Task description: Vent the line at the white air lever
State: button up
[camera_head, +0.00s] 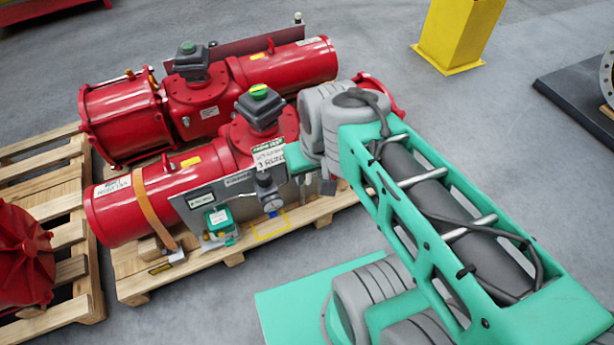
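A red valve actuator (145,205) lies on a wooden pallet, with a grey control panel (205,193) on its near side. The panel carries a green-and-grey box (218,218) and a dark regulator with a round gauge (272,204). I cannot make out a white air lever for certain; small fittings at the panel's lower edge are too small to tell. My gripper (304,178) seems to be at the panel's right end, mostly hidden by my wrist. Its fingers are not clear, and I cannot tell whether it touches anything.
A second red actuator (285,68) lies behind the first. A yellow square outline (271,224) shows by the pallet's front edge. Another pallet (70,297) with a red part (22,258) is at left. A yellow post (460,35) stands at the back.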

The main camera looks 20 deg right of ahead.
aim_at(308, 179)
jog(key=u, duration=1.4)
jog(key=i, duration=0.8)
jog(key=z, duration=0.75)
